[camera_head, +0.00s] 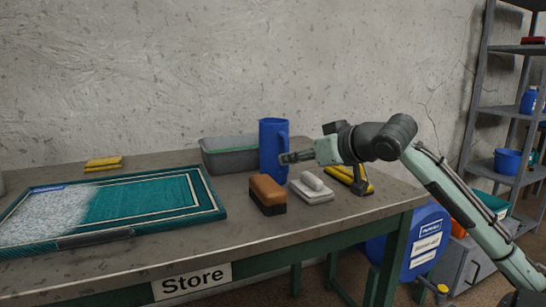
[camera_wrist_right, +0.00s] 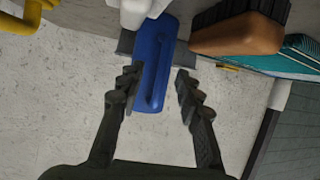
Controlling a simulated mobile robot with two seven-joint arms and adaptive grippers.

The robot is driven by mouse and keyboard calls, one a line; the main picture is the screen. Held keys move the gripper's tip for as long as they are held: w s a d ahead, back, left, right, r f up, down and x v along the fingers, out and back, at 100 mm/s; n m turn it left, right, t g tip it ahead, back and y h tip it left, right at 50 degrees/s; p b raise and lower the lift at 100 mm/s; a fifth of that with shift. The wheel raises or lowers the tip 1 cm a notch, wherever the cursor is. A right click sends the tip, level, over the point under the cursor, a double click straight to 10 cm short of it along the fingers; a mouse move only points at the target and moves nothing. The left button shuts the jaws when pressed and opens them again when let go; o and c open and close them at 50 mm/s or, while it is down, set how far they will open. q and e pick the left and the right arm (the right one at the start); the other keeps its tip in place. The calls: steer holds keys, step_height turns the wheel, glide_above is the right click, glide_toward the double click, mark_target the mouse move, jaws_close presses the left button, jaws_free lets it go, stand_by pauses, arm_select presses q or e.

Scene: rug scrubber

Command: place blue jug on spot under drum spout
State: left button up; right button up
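The tall blue jug (camera_head: 272,140) stands upright at the back of the bench, in front of the grey tub. My right gripper (camera_head: 289,157) reaches in from the right, with its fingertips at the jug's right side. In the right wrist view, the jug (camera_wrist_right: 151,62), with its handle, shows between the spread fingers of the gripper (camera_wrist_right: 158,82); the fingers look open, not closed on it. A blue drum (camera_head: 413,242) with a white label stands below the bench's right end. A small yellow part (camera_head: 442,288) shows low by it. I cannot make out the spot under the spout. My left gripper is not in view.
A brown brush (camera_head: 267,192), a pale scrubber (camera_head: 311,187) and yellow-black items (camera_head: 347,178) lie close by the jug on the bench (camera_head: 330,222). A grey tub (camera_head: 225,158) is behind, a teal rug (camera_head: 140,203) left. Metal shelving (camera_head: 482,92) stands right.

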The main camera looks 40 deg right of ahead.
mark_target(286, 170)
steer(key=x, duration=0.3)
steer(key=shift+w, duration=0.45)
jaws_close()
